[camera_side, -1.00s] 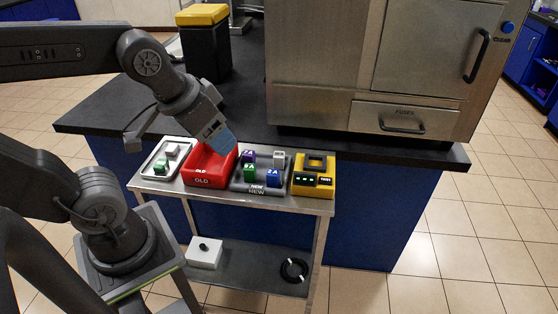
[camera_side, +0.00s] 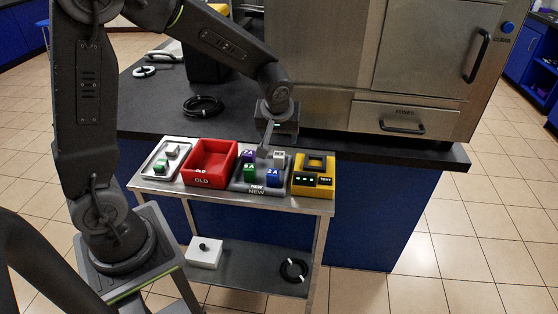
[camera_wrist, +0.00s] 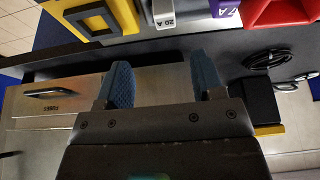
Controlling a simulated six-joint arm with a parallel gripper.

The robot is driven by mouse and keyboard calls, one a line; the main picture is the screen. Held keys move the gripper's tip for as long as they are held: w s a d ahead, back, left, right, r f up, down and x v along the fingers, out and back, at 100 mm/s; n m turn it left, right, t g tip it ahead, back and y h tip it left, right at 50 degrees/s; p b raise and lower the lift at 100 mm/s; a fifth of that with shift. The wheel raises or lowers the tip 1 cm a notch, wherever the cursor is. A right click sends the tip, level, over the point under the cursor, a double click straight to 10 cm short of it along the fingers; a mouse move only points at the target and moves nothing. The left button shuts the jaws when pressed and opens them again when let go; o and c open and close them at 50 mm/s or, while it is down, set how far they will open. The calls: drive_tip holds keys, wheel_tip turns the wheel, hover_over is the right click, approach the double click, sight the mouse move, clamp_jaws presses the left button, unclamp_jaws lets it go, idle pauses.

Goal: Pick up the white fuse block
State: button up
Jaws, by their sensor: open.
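The white fuse block (camera_side: 279,156) stands at the back right of the grey NEW tray (camera_side: 257,189). In the wrist view the white block (camera_wrist: 165,14), marked 20 A, is at the top edge, partly cut off. My gripper (camera_side: 263,151) points down near the back of the NEW tray, left of the white block in the side view. In the wrist view my gripper (camera_wrist: 163,78) has its two blue fingers apart with nothing between them. The white block lies beyond the fingertips, not between them. A purple block (camera_side: 249,156), a green block (camera_side: 249,173) and a blue block (camera_side: 272,176) share the tray.
A red OLD bin (camera_side: 202,182) stands left of the NEW tray, a yellow tester (camera_side: 313,190) right. A steel cabinet with a FUSES drawer (camera_side: 405,119) stands behind. A black cable coil (camera_side: 203,107) lies on the counter.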

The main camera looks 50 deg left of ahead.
sight(279, 155)
drive_tip(key=x, duration=0.6)
drive_tip(key=shift+s+x, duration=0.2)
drive_tip(key=shift+x, duration=1.05)
drive_tip(key=shift+s+x, duration=0.2)
drive_tip(key=shift+x, duration=1.05)
drive_tip(key=shift+a+f, duration=0.1)
drive_tip(key=c, duration=1)
